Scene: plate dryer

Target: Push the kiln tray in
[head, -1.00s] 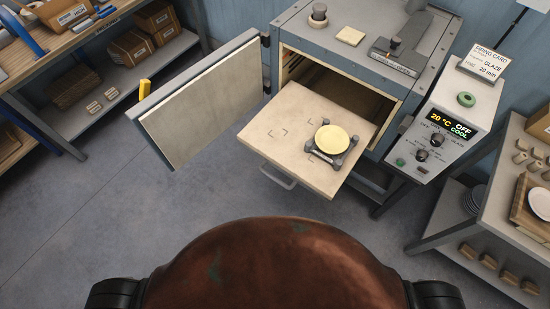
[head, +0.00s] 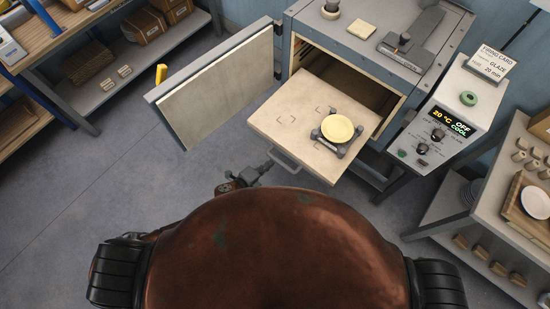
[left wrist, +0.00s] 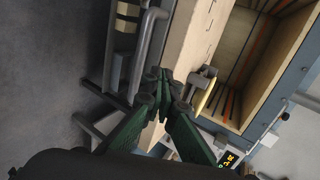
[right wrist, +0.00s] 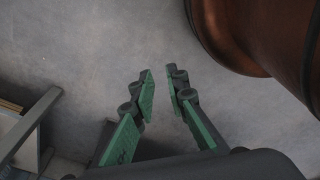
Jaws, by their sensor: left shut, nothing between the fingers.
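The kiln tray (head: 275,113) is a pale slab pulled well out of the open kiln (head: 365,90). A metal handle (head: 285,161) is on its front edge. A yellow disc (head: 338,127) sits on a small grey stand at the tray's right side. My left gripper (head: 267,167) is shut and empty, close to the handle's left end. In the left wrist view, its fingertips (left wrist: 166,76) are near the tray's front face (left wrist: 186,45) and the handle (left wrist: 147,45); I cannot tell whether they touch. My right gripper (right wrist: 160,75) is open and empty over the floor.
The kiln door (head: 215,90) stands wide open at the left, with a yellow handle. A control panel (head: 440,130) reading 20 °C, OFF, COOL is at the right. Shelves stand at far left and far right. The floor in front of the kiln is clear.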

